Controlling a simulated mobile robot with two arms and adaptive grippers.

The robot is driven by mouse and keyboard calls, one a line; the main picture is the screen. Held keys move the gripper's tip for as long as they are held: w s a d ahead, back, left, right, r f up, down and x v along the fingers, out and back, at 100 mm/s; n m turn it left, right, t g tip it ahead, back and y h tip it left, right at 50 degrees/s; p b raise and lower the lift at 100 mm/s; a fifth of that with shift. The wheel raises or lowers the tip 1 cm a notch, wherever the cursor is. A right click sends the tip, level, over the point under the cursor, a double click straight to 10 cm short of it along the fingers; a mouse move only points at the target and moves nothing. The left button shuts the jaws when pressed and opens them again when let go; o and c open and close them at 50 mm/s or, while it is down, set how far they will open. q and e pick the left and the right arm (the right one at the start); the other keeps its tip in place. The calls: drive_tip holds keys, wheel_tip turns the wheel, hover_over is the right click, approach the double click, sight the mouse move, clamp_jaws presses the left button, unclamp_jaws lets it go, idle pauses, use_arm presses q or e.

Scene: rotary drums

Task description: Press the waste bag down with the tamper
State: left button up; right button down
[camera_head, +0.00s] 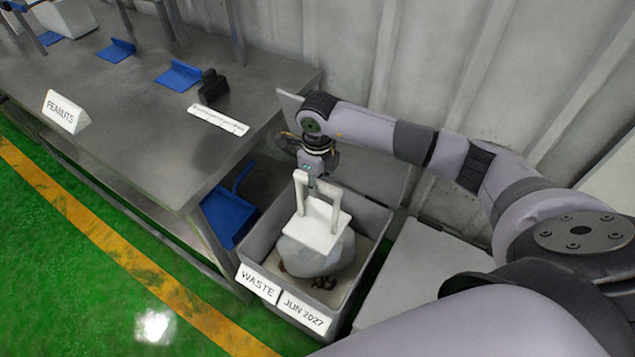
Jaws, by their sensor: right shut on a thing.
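My right gripper (312,182) is shut on the handle of the white tamper (318,225), above the grey waste bin (259,251). The tamper is a flat white plate with an upright frame handle. Its plate lies over the pale grey waste bag (318,259) and appears to touch its top, slightly tilted. The bag sits inside the bin, with small brown bits beside it at the bottom. The gripper's fingertips are small and partly hidden by the handle. My left gripper is not in view.
A metal table (150,120) with a "PEANUTS" sign (66,112), blue scoops (178,75) and a black object (212,87) stands at left. A blue dustpan (229,215) is beside the bin. A pale flat surface (410,262) lies right of the bin; a corrugated wall is behind.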

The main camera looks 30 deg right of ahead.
drive_tip(key=shift+f+b, duration=0.5)
drive_tip(key=shift+f, duration=0.35)
drive_tip(key=shift+f+b, duration=0.3)
drive_tip(key=shift+f, duration=0.05)
wheel_tip(320, 180, up, 4)
drive_tip(key=shift+w+f+p, duration=0.1)
drive_tip(key=shift+f+p, duration=0.1)
drive_tip(key=shift+p, duration=0.75)
drive_tip(key=shift+r+p, duration=2.85)
drive_tip(key=shift+r, duration=1.8)
